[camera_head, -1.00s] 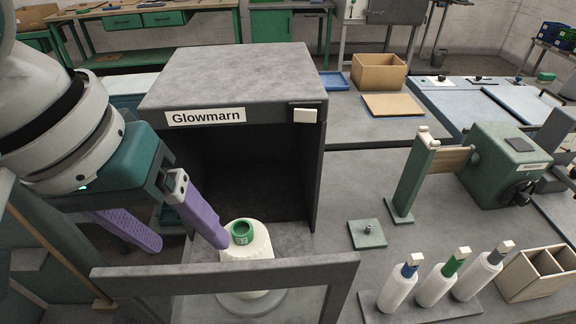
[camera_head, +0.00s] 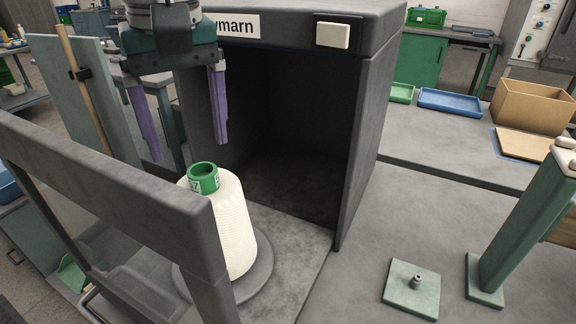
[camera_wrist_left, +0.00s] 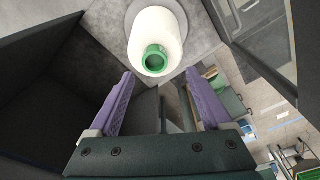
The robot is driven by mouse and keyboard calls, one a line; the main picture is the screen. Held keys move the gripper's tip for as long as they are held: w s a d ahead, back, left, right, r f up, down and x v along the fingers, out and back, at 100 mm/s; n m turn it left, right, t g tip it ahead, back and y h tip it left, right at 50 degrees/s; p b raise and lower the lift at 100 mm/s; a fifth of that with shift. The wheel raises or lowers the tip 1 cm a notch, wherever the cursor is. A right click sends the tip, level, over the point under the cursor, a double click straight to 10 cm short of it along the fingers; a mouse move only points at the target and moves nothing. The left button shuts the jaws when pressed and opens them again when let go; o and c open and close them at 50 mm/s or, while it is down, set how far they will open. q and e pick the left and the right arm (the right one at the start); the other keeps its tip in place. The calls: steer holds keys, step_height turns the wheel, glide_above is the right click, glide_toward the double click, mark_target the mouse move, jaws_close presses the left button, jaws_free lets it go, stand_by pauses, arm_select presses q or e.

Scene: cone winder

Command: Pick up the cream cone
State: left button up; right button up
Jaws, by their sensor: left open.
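The cream cone (camera_head: 235,225) stands upright on a round grey disc (camera_head: 262,276) at the mouth of the dark grey booth. A green ring (camera_head: 204,178) sits at its narrow top. Its lower left part is hidden behind a grey frame. My left gripper (camera_head: 188,150) is open and empty, its two purple fingers pointing down, with the tips above and just beyond the cone's top in the head view. In the left wrist view the cone (camera_wrist_left: 155,28) is at the upper middle, its green top lying between the lines of the spread fingers (camera_wrist_left: 160,73). My right gripper is out of view.
The grey booth (camera_head: 365,120) has a side wall right of the cone and an empty dark inside. A grey-framed clear panel (camera_head: 110,175) stands close in front and left. A green plate with a peg (camera_head: 412,287) and a green post (camera_head: 525,225) stand to the right.

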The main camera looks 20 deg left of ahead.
mark_target(202, 170)
arm_select(q)
steer(key=f, duration=0.5)
steer(key=shift+w+d+f, duration=0.1)
steer(key=shift+w+f, duration=0.1)
steer(key=shift+w, duration=0.15)
jaws_close()
stand_by(0.3)
